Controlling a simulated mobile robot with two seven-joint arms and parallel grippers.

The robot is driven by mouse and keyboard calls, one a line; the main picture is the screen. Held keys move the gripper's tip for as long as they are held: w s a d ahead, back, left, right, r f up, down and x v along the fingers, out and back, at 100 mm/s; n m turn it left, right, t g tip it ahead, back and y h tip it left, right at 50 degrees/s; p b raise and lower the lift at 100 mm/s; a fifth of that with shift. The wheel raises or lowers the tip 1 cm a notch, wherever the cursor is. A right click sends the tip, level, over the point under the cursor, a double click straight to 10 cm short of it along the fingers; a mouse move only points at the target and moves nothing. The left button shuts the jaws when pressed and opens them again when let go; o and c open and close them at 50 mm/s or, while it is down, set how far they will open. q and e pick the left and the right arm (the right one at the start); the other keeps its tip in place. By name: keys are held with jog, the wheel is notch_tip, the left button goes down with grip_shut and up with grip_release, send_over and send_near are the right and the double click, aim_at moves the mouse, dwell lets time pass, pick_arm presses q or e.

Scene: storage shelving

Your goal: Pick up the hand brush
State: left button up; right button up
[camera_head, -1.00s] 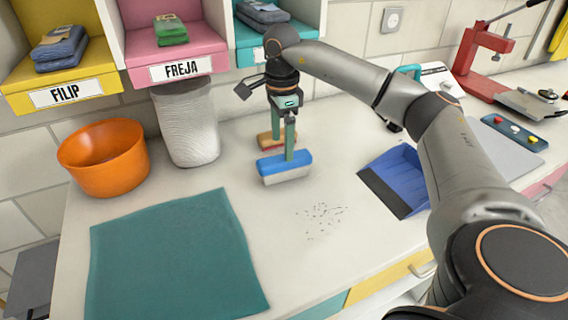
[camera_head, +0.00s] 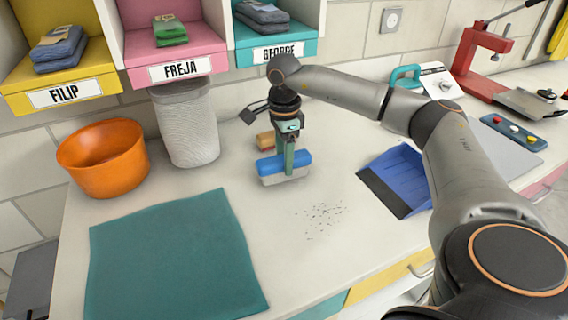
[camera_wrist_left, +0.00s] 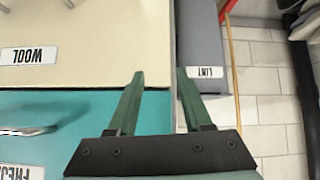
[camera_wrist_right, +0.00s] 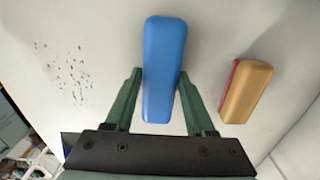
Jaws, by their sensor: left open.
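The hand brush (camera_head: 271,168) has a blue back and pale bristles. It lies on the white worktop, and its blue back (camera_wrist_right: 164,60) fills the middle of the right wrist view. My right gripper (camera_head: 289,162) is lowered over it from above. In the right wrist view my open fingers (camera_wrist_right: 160,78) stand on either side of the blue back; I cannot tell whether they touch it. My left gripper (camera_wrist_left: 160,76) is open and empty in the left wrist view. It is out of the head view.
A wooden block with a red side (camera_wrist_right: 246,91) lies beside the brush. A blue dustpan (camera_head: 400,182) is to the right, and dark crumbs (camera_head: 323,218) lie in front. A teal mat (camera_head: 170,260), orange bowl (camera_head: 105,165) and pale bin (camera_head: 188,130) are to the left. Cubbies (camera_head: 180,68) stand behind.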

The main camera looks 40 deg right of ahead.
grip_shut()
jog(key=shift+r, duration=0.15)
jog(key=shift+r, duration=0.2)
jog(key=r, duration=0.3)
jog(key=shift+s+a+r, duration=0.15)
jog(key=shift+s+r, duration=0.05)
jog(key=shift+s, duration=0.05)
jog(key=s+a+r, duration=0.5)
jog(key=s+r, duration=0.4)
jog(key=s, duration=0.3)
jog(key=shift+s, duration=0.25)
